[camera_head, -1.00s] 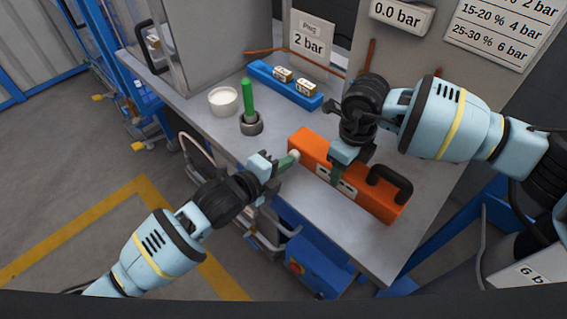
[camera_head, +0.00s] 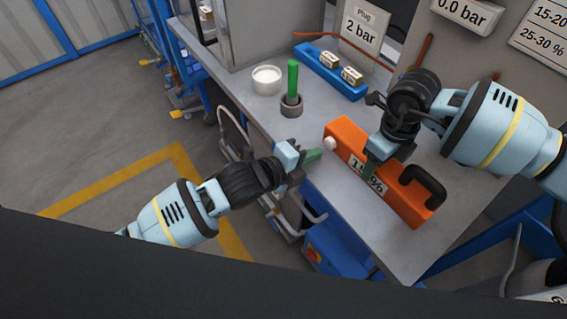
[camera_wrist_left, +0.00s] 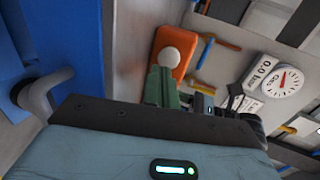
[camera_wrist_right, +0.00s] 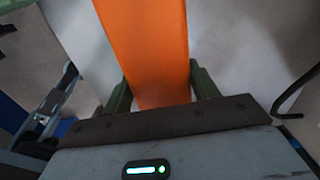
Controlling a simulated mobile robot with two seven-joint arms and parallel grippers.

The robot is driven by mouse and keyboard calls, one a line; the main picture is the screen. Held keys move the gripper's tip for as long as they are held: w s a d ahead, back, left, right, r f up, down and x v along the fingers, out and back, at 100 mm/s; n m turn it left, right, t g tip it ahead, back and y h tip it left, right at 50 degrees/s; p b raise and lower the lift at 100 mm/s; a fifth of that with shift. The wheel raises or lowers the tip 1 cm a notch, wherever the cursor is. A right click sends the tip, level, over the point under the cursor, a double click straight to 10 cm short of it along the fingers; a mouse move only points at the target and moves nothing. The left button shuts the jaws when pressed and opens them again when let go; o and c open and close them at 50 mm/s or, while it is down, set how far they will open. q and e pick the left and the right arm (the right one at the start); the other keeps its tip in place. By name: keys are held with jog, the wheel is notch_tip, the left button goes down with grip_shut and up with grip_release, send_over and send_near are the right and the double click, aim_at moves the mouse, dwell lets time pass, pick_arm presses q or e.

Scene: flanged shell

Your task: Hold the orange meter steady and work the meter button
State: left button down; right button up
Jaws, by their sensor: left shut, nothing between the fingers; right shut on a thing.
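The orange meter (camera_head: 345,133) lies along the front of the grey bench, its black handle (camera_head: 424,183) at the right end. Its round white button (camera_head: 330,143) is on the left end and also shows in the left wrist view (camera_wrist_left: 169,60). The front display (camera_head: 358,167) shows a percent number, partly covered. My left gripper (camera_head: 317,155) is shut and empty, its green fingertips just short of the button with a small gap. My right gripper (camera_head: 371,168) is shut across the meter's body; in the right wrist view its fingers flank the orange body (camera_wrist_right: 145,45).
Behind the meter are a grey cup with a green stick (camera_head: 292,82), a white bowl (camera_head: 267,79) and a blue holder (camera_head: 325,68) with small blocks. A "2 bar" sign (camera_head: 362,32) stands behind. A blue box (camera_head: 330,248) is below the bench front.

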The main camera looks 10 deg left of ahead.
jog(key=shift+w+d, duration=0.1)
jog(key=shift+d, duration=0.1)
pick_arm(q)
jog(key=v, duration=0.9)
jog(key=shift+s+a+r, duration=0.15)
jog(key=shift+a, duration=0.15)
pick_arm(e)
jog(key=o, duration=1.4)
notch_tip(320, 180, up, 12)
